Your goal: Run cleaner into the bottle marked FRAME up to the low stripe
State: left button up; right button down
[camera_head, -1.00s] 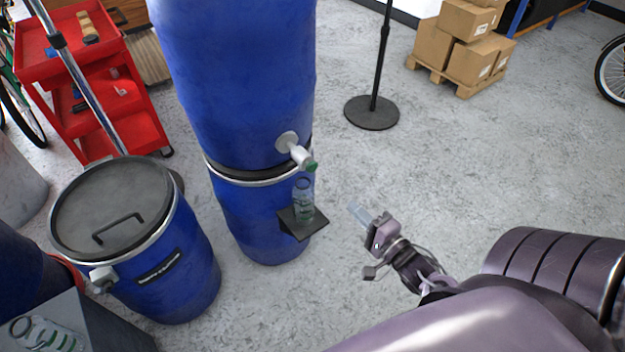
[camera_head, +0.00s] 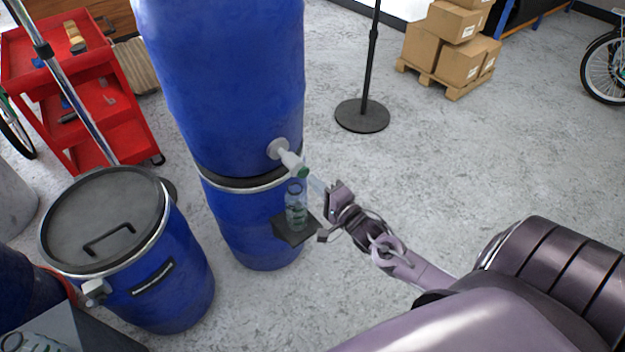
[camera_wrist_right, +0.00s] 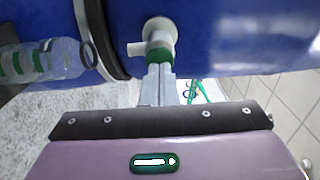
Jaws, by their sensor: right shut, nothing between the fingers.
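The clear bottle (camera_head: 297,216) with green markings stands upright on a small black shelf below the tap; its lettering is too small to read. It lies at the left edge of the right wrist view (camera_wrist_right: 45,62). The white tap (camera_head: 290,158) with a green end sticks out of the upper blue drum (camera_head: 220,85). In the wrist view the tap (camera_wrist_right: 155,38) is straight ahead of my fingers. My right gripper (camera_head: 316,184) is shut and empty, its fingertips close to the tap's green end (camera_wrist_right: 160,55); whether they touch it I cannot tell. My left gripper is out of view.
A lidded blue drum (camera_head: 150,290) with its own tap stands at left. Another bottle (camera_head: 35,343) is at the lower left. A red cart (camera_head: 75,90), a black stand (camera_head: 362,116) and stacked boxes (camera_head: 455,50) are behind.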

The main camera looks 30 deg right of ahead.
jog(key=shift+w, duration=0.75)
